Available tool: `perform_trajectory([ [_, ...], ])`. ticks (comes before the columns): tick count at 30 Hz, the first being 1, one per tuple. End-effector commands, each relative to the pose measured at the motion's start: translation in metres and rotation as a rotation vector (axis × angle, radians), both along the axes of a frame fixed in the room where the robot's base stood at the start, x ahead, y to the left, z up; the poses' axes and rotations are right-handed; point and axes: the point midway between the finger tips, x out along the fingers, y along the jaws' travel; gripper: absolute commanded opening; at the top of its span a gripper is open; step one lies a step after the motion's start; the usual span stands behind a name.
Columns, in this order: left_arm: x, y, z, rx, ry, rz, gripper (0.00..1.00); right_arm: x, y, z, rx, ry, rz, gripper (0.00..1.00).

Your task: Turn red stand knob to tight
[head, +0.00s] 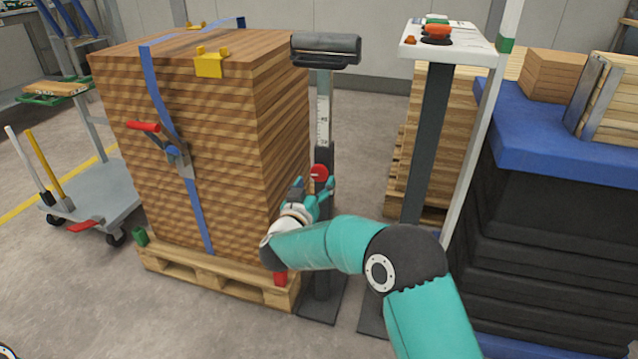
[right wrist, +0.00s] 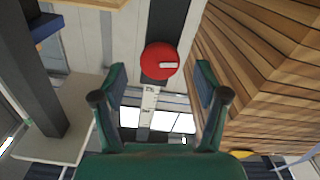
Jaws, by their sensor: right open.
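The red stand knob (head: 318,173) is a round red disc on the dark upright of the roller stand (head: 325,120), beside the stacked wood. In the right wrist view the knob (right wrist: 160,61) shows face-on with a short white mark on its right half. My right gripper (head: 318,195) is just below and in front of the knob in the head view. In the right wrist view its two fingers (right wrist: 160,85) are spread apart with nothing between them, and the knob lies beyond the tips, apart from them. My left gripper is not in view.
The strapped wood stack (head: 280,130) on a pallet (head: 200,275) stands close left of the stand. A black stack with a blue top (head: 550,130) is at far right. A grey cart (head: 95,195) is at left.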

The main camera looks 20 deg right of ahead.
Motion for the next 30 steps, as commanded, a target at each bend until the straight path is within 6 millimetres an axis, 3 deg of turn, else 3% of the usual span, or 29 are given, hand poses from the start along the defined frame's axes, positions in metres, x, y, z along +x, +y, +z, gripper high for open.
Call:
perform_trajectory([
  [6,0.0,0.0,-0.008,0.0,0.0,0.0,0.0,0.021,-0.014,-0.001,0.001,-0.002,-0.001,0.73],
  [18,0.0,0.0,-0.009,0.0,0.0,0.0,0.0,0.025,-0.018,0.0,0.0,0.0,0.0,0.71],
  [28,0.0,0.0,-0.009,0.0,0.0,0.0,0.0,0.025,-0.018,0.001,0.0,0.0,-0.001,0.16],
  [30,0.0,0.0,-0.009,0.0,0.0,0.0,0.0,0.025,-0.018,0.001,0.001,-0.001,-0.001,0.14],
])
